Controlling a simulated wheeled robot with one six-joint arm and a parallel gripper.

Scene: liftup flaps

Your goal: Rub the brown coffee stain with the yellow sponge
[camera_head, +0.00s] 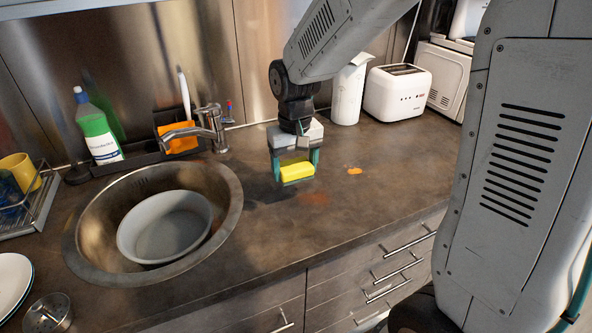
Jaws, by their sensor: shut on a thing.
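My gripper (296,168) is shut on the yellow sponge (297,171), which has a green layer at its bottom. The sponge appears to be a little above the dark countertop (360,208), right of the sink. A faint reddish-brown stain (314,198) lies on the countertop just below and to the right of the sponge in the picture. A smaller, brighter orange spot (354,170) lies farther right. Part of the counter behind the sponge is hidden by my gripper.
The round sink (232,216) holds a grey bowl (165,224). A faucet (212,128), a green bottle (98,128) and an orange sponge (178,140) in a caddy stand behind it. A white toaster (398,93) and paper roll (347,94) stand at the back right.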

